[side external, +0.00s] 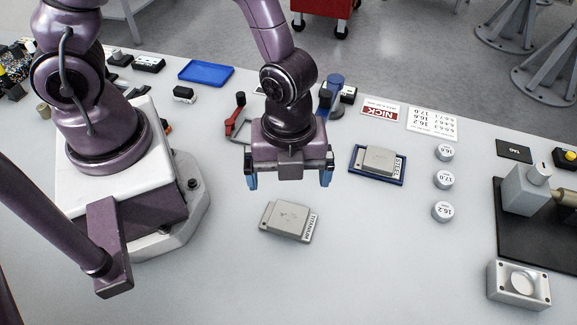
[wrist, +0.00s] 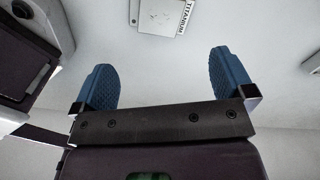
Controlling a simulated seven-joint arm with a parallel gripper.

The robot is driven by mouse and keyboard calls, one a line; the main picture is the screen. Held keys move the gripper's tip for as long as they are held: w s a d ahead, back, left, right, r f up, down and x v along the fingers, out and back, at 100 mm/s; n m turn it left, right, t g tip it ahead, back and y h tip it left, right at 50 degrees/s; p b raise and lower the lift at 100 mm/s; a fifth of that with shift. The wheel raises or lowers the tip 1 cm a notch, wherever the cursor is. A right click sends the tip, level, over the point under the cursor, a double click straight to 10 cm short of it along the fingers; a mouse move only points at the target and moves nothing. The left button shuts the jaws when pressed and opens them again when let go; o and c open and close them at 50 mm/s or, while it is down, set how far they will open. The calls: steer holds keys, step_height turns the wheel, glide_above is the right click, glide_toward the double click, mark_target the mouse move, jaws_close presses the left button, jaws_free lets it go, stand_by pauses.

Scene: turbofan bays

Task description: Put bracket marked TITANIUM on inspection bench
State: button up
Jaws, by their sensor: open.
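The bracket marked TITANIUM (side external: 287,220) is a flat grey block with a white label on its right edge. It lies on the pale bench top (side external: 375,265). It also shows at the top of the wrist view (wrist: 165,17), partly cut off by the frame edge. My gripper (side external: 288,178) is open and empty above the bench, behind the bracket in the side view and apart from it. Its blue fingers (wrist: 160,82) are wide apart in the wrist view. A similar bracket marked STEEL (side external: 379,160) lies in a blue-rimmed tray (side external: 357,178). I cannot tell which surface is the inspection bench.
Round weights marked 16.8, 17.0 and 16.2 (side external: 443,211) stand right of the tray. A dark mat (side external: 515,240) with a grey fixture (side external: 525,190) is at the far right, a metal block (side external: 518,285) in front. A blue tray (side external: 206,72) lies behind. The front middle is clear.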

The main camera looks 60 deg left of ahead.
steer(key=w+a+r+n+t+y, duration=0.2)
steer(key=w+a+r+n+t, duration=0.1)
steer(key=a+r+n, duration=0.9)
steer(key=s+a+r+n+t+h, duration=0.2)
steer(key=s+r+n, duration=0.4)
steer(key=r+n, duration=0.4)
steer(key=shift+s+a+r+n+t, duration=0.2)
steer(key=shift+a+r+n+t, duration=0.15)
steer(key=shift+a, duration=0.25)
